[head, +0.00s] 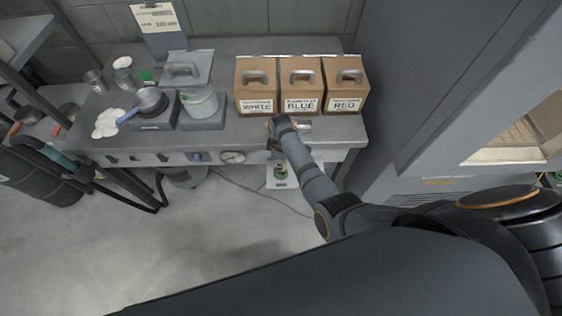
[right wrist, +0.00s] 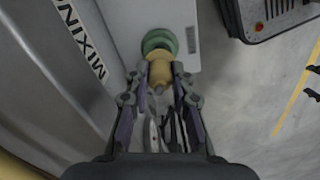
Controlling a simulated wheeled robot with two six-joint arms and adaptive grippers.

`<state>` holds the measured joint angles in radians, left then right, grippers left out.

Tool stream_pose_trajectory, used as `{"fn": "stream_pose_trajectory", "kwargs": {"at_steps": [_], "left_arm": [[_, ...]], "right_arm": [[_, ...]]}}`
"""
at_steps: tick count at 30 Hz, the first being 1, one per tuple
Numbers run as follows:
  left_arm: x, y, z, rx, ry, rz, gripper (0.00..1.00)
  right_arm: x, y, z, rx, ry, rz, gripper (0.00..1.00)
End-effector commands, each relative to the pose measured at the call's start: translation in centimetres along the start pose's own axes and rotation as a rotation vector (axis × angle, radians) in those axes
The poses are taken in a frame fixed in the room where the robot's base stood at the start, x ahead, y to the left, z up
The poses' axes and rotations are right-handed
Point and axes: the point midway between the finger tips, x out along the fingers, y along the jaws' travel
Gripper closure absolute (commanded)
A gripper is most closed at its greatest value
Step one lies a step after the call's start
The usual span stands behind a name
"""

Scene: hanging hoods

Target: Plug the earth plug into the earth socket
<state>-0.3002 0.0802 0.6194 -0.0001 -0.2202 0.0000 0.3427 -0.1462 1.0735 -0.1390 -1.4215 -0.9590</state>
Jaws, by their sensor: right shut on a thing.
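The right gripper (right wrist: 159,84) is shut on the yellow earth plug (right wrist: 160,70) in the right wrist view. The round green earth socket (right wrist: 158,38) is just beyond the plug, on a pale panel (right wrist: 128,18). The plug's far end overlaps the socket's lower edge in this view; I cannot tell whether it is inside. In the head view the right gripper (head: 278,143) is at the bench's front edge, and the green socket (head: 280,170) shows just below it on a pale box. The plug is not clear there. The left gripper is not in view.
The bench (head: 230,131) holds a white box (head: 256,86), blue box (head: 301,86) and red box (head: 345,86), so labelled, plus a pan (head: 150,99). A gauge (head: 233,157) is on its front. A dark cylinder (head: 38,178) lies at left.

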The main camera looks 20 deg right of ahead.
Motion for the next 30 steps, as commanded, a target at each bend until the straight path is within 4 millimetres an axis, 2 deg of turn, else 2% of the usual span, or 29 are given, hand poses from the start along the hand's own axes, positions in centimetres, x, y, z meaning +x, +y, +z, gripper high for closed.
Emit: {"fn": "stream_pose_trajectory", "kwargs": {"at_steps": [30], "left_arm": [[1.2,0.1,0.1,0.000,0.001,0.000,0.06]], "right_arm": [[2.1,0.0,0.0,0.000,0.000,0.001,1.00]]}}
